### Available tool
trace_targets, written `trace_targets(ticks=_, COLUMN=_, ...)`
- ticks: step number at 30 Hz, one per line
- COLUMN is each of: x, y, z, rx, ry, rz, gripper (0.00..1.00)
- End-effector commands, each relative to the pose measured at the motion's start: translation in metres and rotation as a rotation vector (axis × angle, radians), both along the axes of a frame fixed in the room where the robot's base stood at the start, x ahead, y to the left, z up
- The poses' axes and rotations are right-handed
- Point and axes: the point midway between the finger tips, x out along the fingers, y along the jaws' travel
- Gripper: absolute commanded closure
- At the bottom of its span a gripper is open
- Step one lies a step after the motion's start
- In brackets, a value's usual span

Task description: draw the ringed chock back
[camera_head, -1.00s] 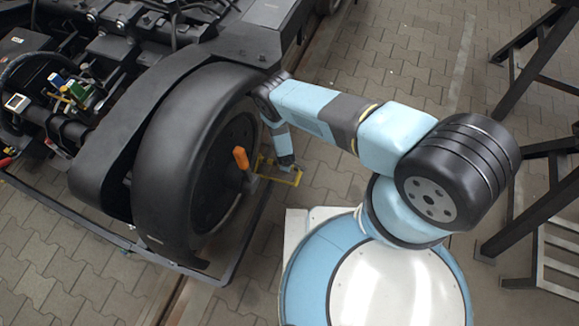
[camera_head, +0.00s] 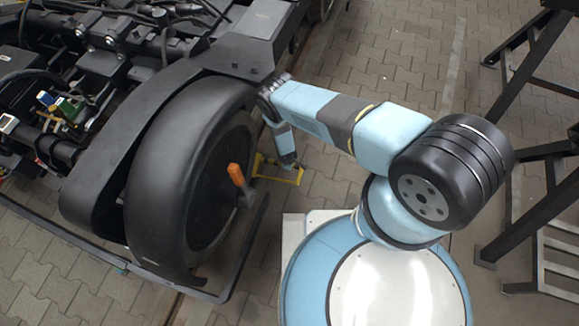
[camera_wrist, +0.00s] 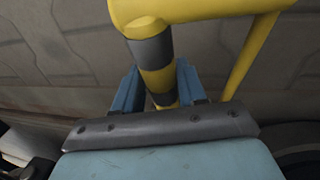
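The ringed chock is a yellow tube frame (camera_head: 290,179) low at the floor, just right of the big dark wheel (camera_head: 175,180) in the head view. In the wrist view its yellow bar (camera_wrist: 158,80) with grey bands runs down between my two blue fingers. My gripper (camera_wrist: 157,93) is shut on this bar, with a finger close against each side. In the head view my gripper (camera_head: 288,163) hangs from the arm at the frame, and its fingers are too small to tell apart there.
An orange-handled part (camera_head: 236,174) sticks out from the wheel's side, left of the frame. The bogie (camera_head: 150,90) fills the left. Dark metal stands (camera_head: 530,140) rise at the right. Open paving (camera_head: 385,55) lies behind my arm.

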Motion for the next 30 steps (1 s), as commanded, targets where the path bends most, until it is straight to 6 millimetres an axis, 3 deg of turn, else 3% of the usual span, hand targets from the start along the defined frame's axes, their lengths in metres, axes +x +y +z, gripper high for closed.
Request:
trace_targets(ticks=6, x=0.003, y=-0.002, z=0.001, rx=-0.001, ry=-0.005, rz=-0.001, gripper=0.43)
trace_targets(ticks=17, x=0.001, y=0.001, z=0.006, rx=0.001, ry=-0.002, rz=-0.001, gripper=0.43)
trace_targets(ticks=30, x=-0.010, y=0.004, z=0.065, rx=0.001, ry=-0.002, rz=-0.001, gripper=0.43)
